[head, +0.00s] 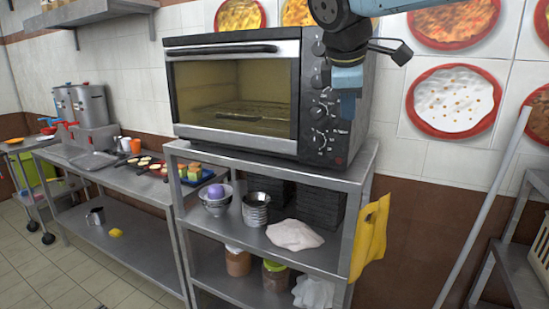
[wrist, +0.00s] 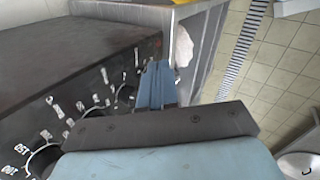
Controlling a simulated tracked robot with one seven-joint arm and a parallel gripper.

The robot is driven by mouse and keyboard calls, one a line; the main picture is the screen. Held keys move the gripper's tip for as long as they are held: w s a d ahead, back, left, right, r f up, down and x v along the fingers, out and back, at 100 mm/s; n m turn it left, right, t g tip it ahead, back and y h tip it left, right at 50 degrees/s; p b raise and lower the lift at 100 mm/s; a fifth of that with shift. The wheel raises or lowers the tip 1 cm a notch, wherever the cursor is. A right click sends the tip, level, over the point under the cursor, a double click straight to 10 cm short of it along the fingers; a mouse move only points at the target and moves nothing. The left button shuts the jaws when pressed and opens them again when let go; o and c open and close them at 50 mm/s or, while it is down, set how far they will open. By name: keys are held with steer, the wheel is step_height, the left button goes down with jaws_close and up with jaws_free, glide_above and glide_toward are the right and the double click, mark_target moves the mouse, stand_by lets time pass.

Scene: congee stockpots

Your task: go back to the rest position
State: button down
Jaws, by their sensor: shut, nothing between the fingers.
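My gripper (head: 347,88) hangs at the top right of the head view, in front of the upper control panel of the oven (head: 240,48). In the wrist view its two blue fingers (wrist: 158,72) lie together with nothing between them. The oven's dark panel with its white-marked knobs (wrist: 92,112) is close on the left of the fingers. Whether the fingers touch the panel is hard to tell. In the head view my arm hides part of the upper knobs. The oven door is closed.
A steel table (head: 75,165) with pots is on the left.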

steer(key=s+d+f+m+y, duration=0.1)
steer(key=s+d+f+m, duration=0.3)
steer(key=s+f+m, duration=0.2)
steer(key=s+d+f+m+y, duration=0.1)
steer(key=s+d+f+m, duration=0.4)
steer(key=s+f+m, duration=0.2)
step_height(320, 180, down, 3)
steer(key=shift+s+r+m+y, duration=0.1)
steer(key=shift+s+m+y, duration=0.25)
steer(key=shift+m, duration=0.65)
steer(key=shift+w+a, duration=0.1)
